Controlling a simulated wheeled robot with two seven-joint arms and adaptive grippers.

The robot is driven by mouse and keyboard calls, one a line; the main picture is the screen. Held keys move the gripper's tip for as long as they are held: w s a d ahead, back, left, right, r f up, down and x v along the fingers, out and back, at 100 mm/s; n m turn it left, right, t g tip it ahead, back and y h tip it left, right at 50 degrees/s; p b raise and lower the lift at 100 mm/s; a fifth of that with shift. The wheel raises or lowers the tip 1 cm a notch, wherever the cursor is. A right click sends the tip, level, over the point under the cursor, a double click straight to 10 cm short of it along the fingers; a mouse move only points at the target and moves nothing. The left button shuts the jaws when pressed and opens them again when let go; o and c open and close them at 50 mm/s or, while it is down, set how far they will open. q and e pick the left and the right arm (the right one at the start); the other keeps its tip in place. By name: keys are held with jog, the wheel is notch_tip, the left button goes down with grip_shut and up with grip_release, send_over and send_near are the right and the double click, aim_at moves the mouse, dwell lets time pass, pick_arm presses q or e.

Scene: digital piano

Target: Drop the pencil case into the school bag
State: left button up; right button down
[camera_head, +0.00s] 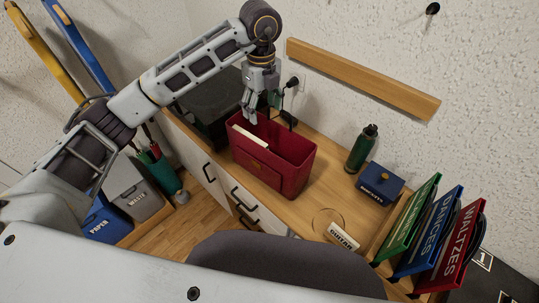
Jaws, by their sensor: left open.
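The red school bag (275,163) stands upright and open at the top on the wooden desk. A pale flat item (250,136) shows inside it, along its front left side. My left gripper (250,116) points down over the back left rim of the bag, with its fingers apart. I see nothing held between them. I cannot make out a pencil case; the bag's walls hide most of its inside. My right gripper does not show.
A green bottle (361,150) and a dark blue box (380,183) stand right of the bag. A white "GUITAR" block (343,237) lies nearer. Upright folders (428,232) stand at right. A dark chair back (280,262) is in front.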

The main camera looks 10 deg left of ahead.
pick_arm(q)
notch_tip(320, 180, up, 11)
dwell(1.0)
jog(key=shift+s+f, duration=0.1)
dwell(0.9)
